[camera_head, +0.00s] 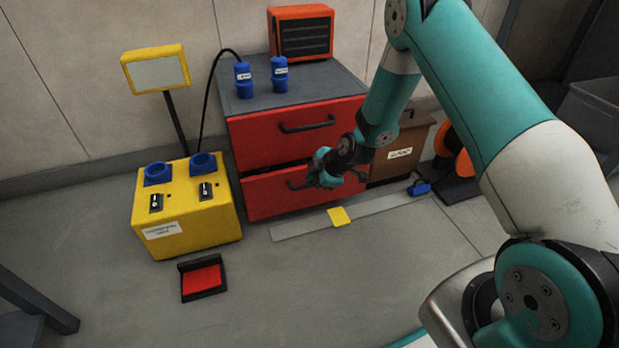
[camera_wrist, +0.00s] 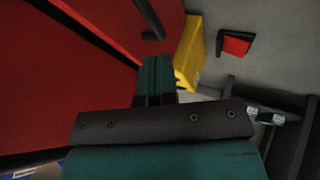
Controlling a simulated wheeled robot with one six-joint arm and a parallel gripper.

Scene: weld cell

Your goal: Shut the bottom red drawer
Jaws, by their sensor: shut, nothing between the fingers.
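The bottom red drawer (camera_head: 268,197) is in the lower part of a grey-topped cabinet. Its front stands out a little from the cabinet, with a dark gap above it, so it looks partly open. Its dark handle (camera_head: 298,184) is partly hidden by my gripper (camera_head: 326,178), which is just in front of the drawer's right part. I cannot tell whether they touch. In the wrist view, my gripper (camera_wrist: 156,62) has its fingers together and empty, beside red drawer surfaces (camera_wrist: 85,75) and a dark handle (camera_wrist: 148,20). The top red drawer (camera_head: 262,140) looks shut.
A yellow box (camera_head: 187,222) with blue sockets stands left of the cabinet. A red-topped pedal (camera_head: 202,278) lies before it. A brown box (camera_head: 403,150) stands right of the cabinet. A grey floor strip (camera_head: 295,230) bears a yellow piece (camera_head: 340,216). Floor in front is mostly clear.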

